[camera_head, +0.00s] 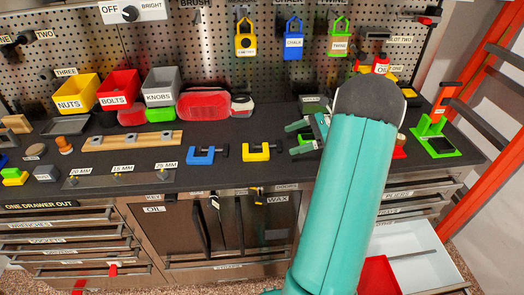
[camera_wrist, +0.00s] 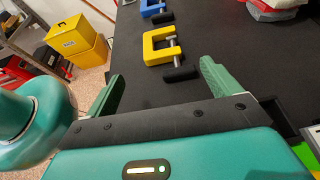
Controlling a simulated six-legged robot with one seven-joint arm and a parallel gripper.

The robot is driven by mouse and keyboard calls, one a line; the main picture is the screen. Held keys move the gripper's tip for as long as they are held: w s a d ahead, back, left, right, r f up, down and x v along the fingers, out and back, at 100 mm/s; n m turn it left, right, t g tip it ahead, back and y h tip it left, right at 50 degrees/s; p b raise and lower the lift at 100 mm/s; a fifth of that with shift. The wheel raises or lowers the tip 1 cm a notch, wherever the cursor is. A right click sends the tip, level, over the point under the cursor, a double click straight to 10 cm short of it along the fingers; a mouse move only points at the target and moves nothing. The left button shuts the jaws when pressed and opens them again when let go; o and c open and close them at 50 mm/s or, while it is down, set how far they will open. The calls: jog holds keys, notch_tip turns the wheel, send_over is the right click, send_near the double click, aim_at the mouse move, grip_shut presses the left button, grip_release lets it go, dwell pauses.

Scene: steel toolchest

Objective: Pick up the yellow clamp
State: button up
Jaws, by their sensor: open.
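The yellow clamp (camera_head: 257,151) lies on the dark worktop near its front edge, right of the blue clamp (camera_head: 201,154). In the wrist view the yellow clamp (camera_wrist: 156,48) lies ahead of my gripper (camera_wrist: 163,84), roughly between the lines of its two green fingers but beyond their tips. My gripper is open and empty. In the head view my teal arm hides part of my gripper (camera_head: 296,137), which is right of the yellow clamp.
A wooden rail (camera_head: 130,141) lies left of the clamps. A red-and-grey case (camera_head: 203,105) and yellow, red and grey bins (camera_head: 160,88) stand behind. A green stand (camera_head: 432,138) is at the right. An open white drawer (camera_head: 405,240) juts out at the lower right.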

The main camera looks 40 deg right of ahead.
aim_at(261, 149)
jog(key=x, duration=1)
jog(key=shift+d+f, duration=0.1)
jog(key=shift+d, duration=0.05)
jog(key=shift+c, duration=0.4)
jog(key=c, duration=1.3)
